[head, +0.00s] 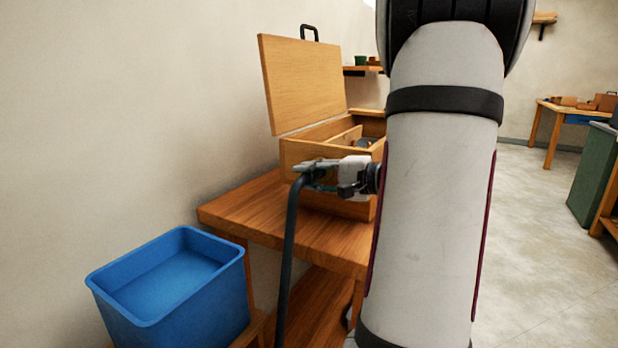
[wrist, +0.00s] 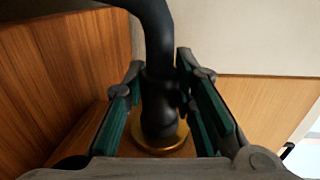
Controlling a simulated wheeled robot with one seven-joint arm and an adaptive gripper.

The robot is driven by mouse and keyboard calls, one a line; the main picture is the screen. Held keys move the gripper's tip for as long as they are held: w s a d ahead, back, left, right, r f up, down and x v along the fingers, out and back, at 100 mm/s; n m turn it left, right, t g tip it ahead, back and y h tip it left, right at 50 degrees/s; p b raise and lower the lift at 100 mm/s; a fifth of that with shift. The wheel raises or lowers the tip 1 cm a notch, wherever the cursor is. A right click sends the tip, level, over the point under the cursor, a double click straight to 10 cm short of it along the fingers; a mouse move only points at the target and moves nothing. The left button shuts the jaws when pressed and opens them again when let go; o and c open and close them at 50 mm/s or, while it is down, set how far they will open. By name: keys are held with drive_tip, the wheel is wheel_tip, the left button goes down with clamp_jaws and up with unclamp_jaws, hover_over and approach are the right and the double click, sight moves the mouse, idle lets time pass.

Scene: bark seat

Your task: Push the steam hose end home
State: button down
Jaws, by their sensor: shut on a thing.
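The steam hose (head: 290,250) is black. It rises from below the bench and bends over at the top to my gripper (head: 318,172). In the wrist view my gripper (wrist: 160,72) is shut on the black hose end (wrist: 157,112), with a green-lined finger on each side. A brass ring (wrist: 172,143) shows round the base of the hose end. Whether the hose end is fully seated in the ring cannot be told. In the head view the gripper is at the front of the wooden box (head: 298,154), and my arm hides the box's right side.
The box stands on a wooden bench (head: 235,211) with its lid (head: 300,82) raised. A blue bin (head: 170,303) is at the lower left. A green cabinet (head: 592,175) and a far table (head: 541,125) are at the right. Open floor lies right of my arm.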

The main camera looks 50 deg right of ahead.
drive_tip(key=c, duration=1.2)
unclamp_jaws()
drive_tip(key=shift+d, duration=0.1)
drive_tip(key=shift+c, duration=0.2)
drive_tip(key=v, duration=1.2)
